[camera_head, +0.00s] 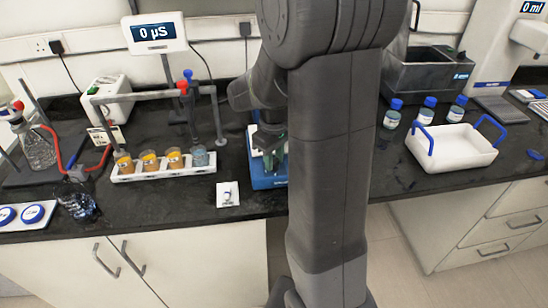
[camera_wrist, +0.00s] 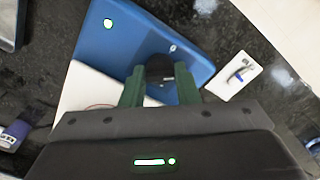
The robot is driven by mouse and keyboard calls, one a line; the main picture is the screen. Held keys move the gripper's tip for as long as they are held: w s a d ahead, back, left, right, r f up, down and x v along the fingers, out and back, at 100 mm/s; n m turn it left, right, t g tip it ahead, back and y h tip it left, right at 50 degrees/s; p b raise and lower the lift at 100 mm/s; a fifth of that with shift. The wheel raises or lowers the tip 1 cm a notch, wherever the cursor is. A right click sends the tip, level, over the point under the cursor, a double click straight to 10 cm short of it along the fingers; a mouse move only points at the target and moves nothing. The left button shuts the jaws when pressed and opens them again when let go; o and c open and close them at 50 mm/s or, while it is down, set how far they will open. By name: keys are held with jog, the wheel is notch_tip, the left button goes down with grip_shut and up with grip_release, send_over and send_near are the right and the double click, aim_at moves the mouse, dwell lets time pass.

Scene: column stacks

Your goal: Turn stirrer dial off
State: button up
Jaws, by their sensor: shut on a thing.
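The stirrer is a blue box (camera_head: 262,180) with a white top, on the black bench just left of my arm in the head view. In the wrist view its blue body (camera_wrist: 120,45) shows a lit green light at upper left and a white plate at lower left. A black round dial (camera_wrist: 160,65) sits on its face. My gripper (camera_wrist: 160,72) has its two green fingers either side of the dial, shut on it. In the head view my gripper (camera_head: 272,150) is at the stirrer, partly hidden by my own arm.
A white rack (camera_head: 165,172) with several sample jars stands left of the stirrer. A small white card with a vial (camera_head: 228,194) lies near the bench edge. A white tray with blue handles (camera_head: 450,150) and blue-capped bottles stand at right.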

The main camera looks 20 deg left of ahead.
aim_at(274, 160)
jog(key=n, duration=0.5)
jog(key=shift+r+n, duration=0.1)
jog(key=shift+n, duration=2.5)
jog(key=o, duration=1)
notch_tip(274, 160, up, 14)
jog(key=shift+f, duration=0.1)
jog(key=shift+f, duration=0.1)
